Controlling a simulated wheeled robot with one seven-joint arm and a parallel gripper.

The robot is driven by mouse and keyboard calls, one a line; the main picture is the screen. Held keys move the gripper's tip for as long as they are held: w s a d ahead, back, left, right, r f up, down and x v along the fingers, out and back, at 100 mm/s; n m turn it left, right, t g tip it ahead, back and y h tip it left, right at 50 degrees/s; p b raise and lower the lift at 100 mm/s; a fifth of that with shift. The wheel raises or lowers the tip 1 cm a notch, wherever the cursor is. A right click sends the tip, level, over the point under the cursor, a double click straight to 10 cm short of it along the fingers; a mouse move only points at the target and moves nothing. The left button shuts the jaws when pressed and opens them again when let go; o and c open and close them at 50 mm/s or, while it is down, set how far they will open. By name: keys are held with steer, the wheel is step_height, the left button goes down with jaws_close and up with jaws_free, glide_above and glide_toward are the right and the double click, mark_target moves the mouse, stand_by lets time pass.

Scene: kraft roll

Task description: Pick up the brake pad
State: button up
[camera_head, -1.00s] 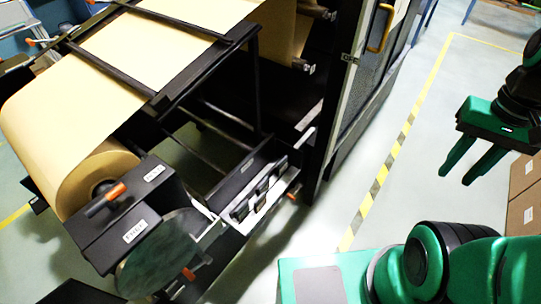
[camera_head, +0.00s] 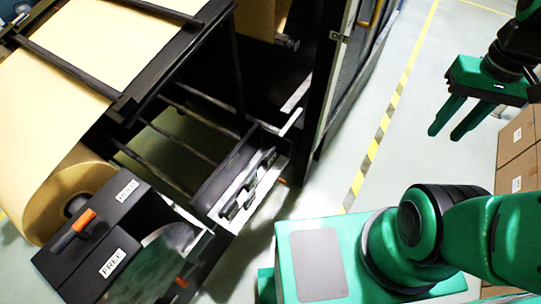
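The brake pads look to be the small dark grey pieces (camera_head: 248,190) in the tray (camera_head: 212,192) on the front of the black machine frame, at the middle of the head view. Several lie in a row against a light metal strip, and their outlines are hard to make out. My gripper (camera_head: 445,135) hangs at the upper right over the floor, far to the right of the tray. Its two green fingers are apart with nothing between them.
A kraft paper roll (camera_head: 66,192) and black boxes labelled FREE with an orange-ended lever (camera_head: 75,230) stand at the left. A dark machine door stands behind the tray. Cardboard boxes (camera_head: 517,150) are at the right edge. Floor with yellow-black tape (camera_head: 383,122) lies open between.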

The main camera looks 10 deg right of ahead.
steer(key=w+a+f+n, duration=0.3)
steer(key=w+a+n, duration=0.3)
steer(key=w+n, duration=0.35)
steer(key=n, duration=2.3)
glide_above(270, 151)
step_height(270, 151, down, 16)
steer(key=shift+f, duration=5.25)
jaws_close()
